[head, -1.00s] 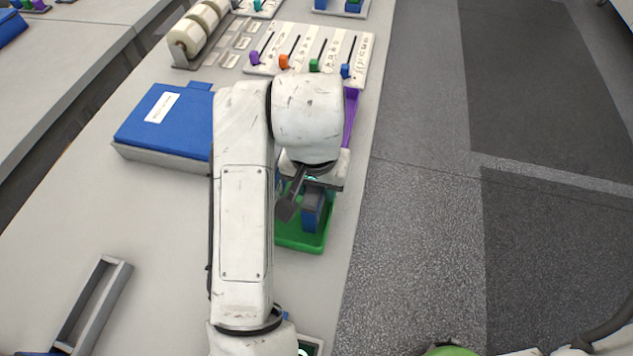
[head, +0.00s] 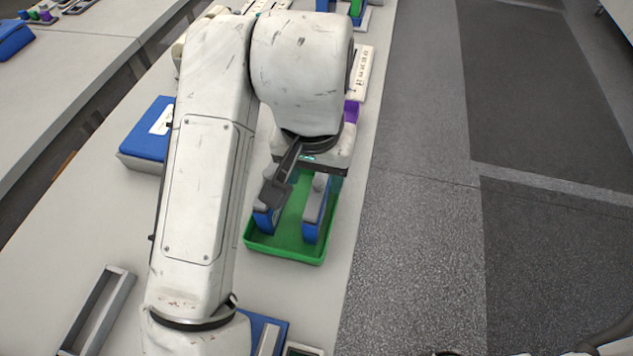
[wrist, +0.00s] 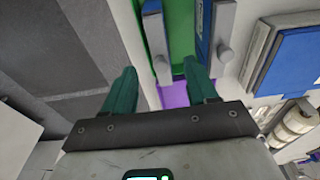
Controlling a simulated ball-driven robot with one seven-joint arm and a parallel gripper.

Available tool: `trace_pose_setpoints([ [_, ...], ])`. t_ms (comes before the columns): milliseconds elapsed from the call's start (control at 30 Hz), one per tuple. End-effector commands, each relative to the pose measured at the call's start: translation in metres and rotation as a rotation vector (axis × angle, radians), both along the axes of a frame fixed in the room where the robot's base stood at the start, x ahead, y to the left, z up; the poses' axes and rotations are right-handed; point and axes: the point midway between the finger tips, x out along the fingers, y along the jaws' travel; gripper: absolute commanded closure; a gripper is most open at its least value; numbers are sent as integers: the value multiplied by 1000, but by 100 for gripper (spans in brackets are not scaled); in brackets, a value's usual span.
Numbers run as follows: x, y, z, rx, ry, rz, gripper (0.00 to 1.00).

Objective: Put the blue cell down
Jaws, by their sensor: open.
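A green tray (head: 287,246) sits on the bench near its right edge. Two blue cells with grey upper parts stand upright in it: a right one (head: 312,222) and a left one (head: 262,222) partly hidden by my arm. In the wrist view, one blue cell (wrist: 155,35) shows beyond the gap between my fingers and the other (wrist: 207,35) to its right. My gripper (wrist: 159,68) is open, with two green fingers apart and nothing held between them. In the head view it is above the tray's far part, its fingertips mostly hidden.
A purple item (head: 351,111) lies beyond the tray. Another blue item (head: 262,330) is near the front. Bench between is clear; the bench edge runs close right of the tray.

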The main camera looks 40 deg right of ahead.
Motion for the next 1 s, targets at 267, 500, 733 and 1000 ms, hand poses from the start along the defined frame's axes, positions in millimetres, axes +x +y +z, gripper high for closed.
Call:
trace_pose_setpoints([
  [267,-2,3,28,1,-1,0,42],
  [500,-2,3,30,-1,1,0,42],
  [733,-2,3,29,-1,1,0,42],
  [1000,-2,3,29,-1,1,0,42],
])
